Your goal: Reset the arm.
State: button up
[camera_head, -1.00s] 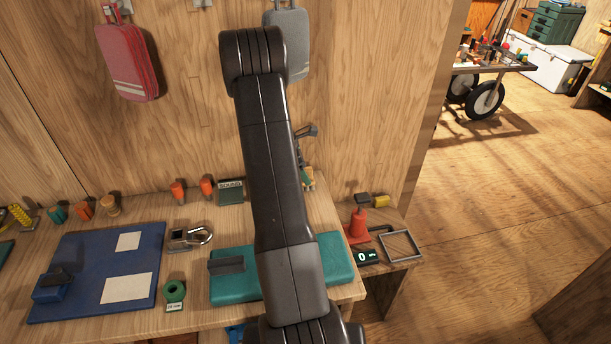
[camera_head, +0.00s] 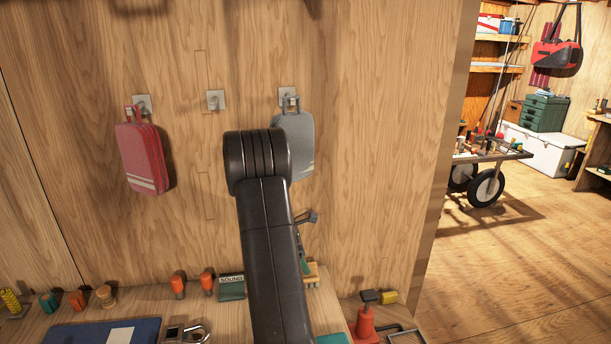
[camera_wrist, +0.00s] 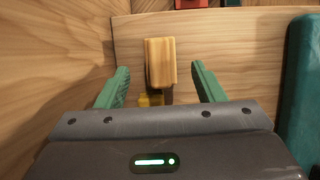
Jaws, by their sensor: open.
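My gripper (camera_wrist: 161,76) shows in the wrist view with its two green fingers spread wide. A pale wooden block (camera_wrist: 160,62) shows beyond and between the fingers, with gaps on both sides, so nothing is gripped. A small yellow piece (camera_wrist: 150,99) shows below the block. In the head view my dark arm rises in front of the bench and wall.
A red pouch (camera_head: 141,158) and a grey pouch (camera_head: 301,125) hang on the wall. Open floor lies at the right.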

jog(key=x, duration=0.6)
jog(key=shift+f, duration=0.15)
jog(key=shift+s+r, duration=0.2)
jog(key=shift+r, duration=2.4)
jog(key=shift+f, duration=0.15)
